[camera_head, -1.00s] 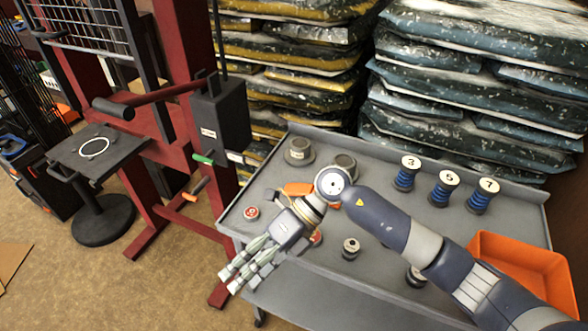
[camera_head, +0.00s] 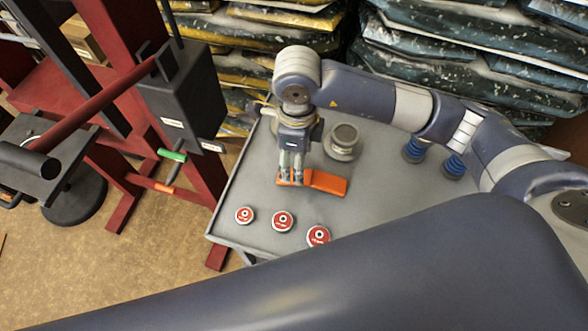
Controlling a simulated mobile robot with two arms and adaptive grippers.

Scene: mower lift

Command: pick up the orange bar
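The orange bar (camera_head: 327,182) lies on the grey cart top (camera_head: 262,195). It is flat, with a step in its surface. My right gripper (camera_head: 291,183) points down at the bar's left part, its fingertips at the bar and covering some of it. The fingers look close together; whether they are closed on the bar cannot be told from this angle. My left gripper is not in view. A large blue-grey link of mine crosses the bottom of the view and hides the cart's near part.
Three red-topped discs (camera_head: 282,221) lie in front of the bar. A grey round weight (camera_head: 343,141) stands behind it, and blue spools (camera_head: 414,150) stand at the back right. A red frame (camera_head: 200,165) is at the left. Stacked bags (camera_head: 470,60) rise behind the cart.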

